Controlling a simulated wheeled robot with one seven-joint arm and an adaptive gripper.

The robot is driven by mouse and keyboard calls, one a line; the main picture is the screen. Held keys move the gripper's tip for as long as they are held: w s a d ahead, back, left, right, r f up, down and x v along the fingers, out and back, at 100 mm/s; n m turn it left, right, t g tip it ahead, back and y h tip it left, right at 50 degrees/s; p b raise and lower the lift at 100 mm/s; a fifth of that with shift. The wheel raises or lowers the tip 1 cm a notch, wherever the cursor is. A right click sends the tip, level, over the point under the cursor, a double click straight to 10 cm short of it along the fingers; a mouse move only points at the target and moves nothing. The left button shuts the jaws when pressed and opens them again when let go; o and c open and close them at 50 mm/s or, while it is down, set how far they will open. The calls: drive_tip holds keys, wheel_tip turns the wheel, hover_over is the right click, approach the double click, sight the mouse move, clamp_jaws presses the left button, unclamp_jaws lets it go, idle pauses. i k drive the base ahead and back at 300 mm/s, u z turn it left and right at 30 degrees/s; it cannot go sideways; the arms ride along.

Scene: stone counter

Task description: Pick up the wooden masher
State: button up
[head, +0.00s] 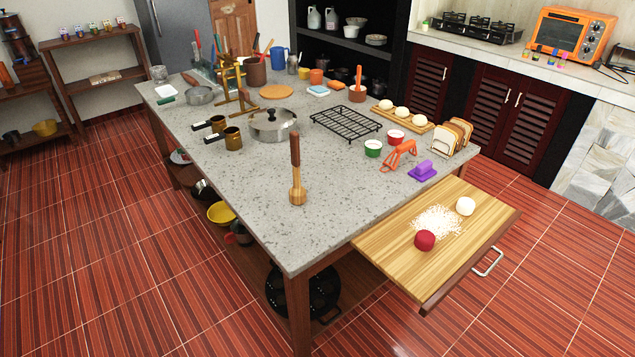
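The wooden masher (297,172) stands upright on the grey stone counter, near the counter's front part. It has a dark brown handle at the top and a lighter, wider wooden head at the bottom, which rests on the stone. Nothing touches it. My gripper is not in view.
The stone counter (250,220) is clear around the masher. Behind it are a lidded steel pot (272,126), brown pots with dark handles (233,138) and a black wire rack (346,123). To the right are an orange tool (399,155), a purple item (422,170) and a pull-out wooden board (385,240).

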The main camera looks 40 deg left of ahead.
sight(296, 193)
drive_tip(key=k, duration=1.1)
drive_tip(key=u, duration=1.35)
drive_tip(key=i, duration=0.9)
